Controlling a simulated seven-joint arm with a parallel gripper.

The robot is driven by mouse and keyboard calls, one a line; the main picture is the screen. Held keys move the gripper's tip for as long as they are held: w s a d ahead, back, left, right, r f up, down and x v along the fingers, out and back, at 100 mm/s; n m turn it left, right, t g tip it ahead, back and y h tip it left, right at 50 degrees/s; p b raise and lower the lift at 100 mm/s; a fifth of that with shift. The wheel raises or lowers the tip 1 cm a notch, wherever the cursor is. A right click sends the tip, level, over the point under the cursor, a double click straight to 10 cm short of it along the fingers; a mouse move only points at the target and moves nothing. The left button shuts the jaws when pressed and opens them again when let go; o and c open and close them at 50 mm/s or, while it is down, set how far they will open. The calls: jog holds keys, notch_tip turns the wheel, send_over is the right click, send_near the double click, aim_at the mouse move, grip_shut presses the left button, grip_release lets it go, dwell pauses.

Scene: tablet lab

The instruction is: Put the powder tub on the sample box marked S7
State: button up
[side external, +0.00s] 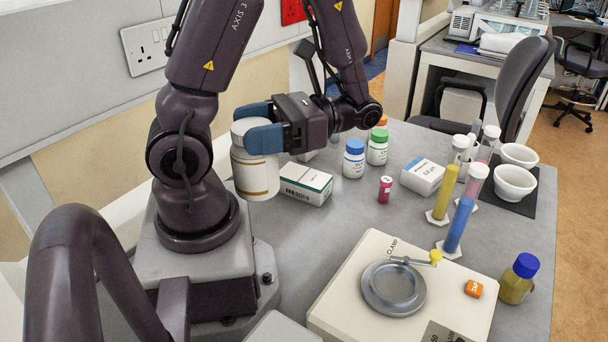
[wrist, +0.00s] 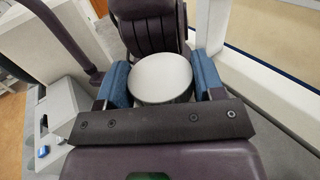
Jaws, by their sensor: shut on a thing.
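The powder tub is a white tub (side external: 256,172) with gold bands and a pale lid. My gripper (side external: 256,126) is shut on it near the top, with a blue finger on each side. In the wrist view the round white lid (wrist: 160,77) sits between the blue fingers. The tub is upright, left of a white box with a green edge (side external: 306,184); its clearance above the bench is unclear. Another white box (side external: 422,177) lies farther right. I cannot read an S7 on either box. A pale object (side external: 306,156) behind my gripper is mostly hidden.
Tall tubes (side external: 462,222), bowls (side external: 514,184) and a cream device with a clamp (side external: 345,300) occupy the right and front. Grey bench (side external: 320,235) is bare before the green-edged box.

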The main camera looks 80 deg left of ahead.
jog(key=w+a+r+m+t+y, duration=0.35)
jog(key=a+r+m+y, duration=0.6)
jog(key=a+y, duration=0.4)
notch_tip(320, 180, down, 11)
jog(key=s+d+y, duration=0.1)
jog(key=d, duration=0.1)
jog(key=w+a+f, duration=0.9)
jog(key=a+f, duration=0.2)
jog(key=f, duration=0.2)
jog(key=shift+f+m, duration=0.35)
jog(key=shift+w+t, duration=0.1)
jog(key=shift+t, duration=0.15)
jog(key=o, duration=1.1)
jog(key=shift+f, duration=0.1)
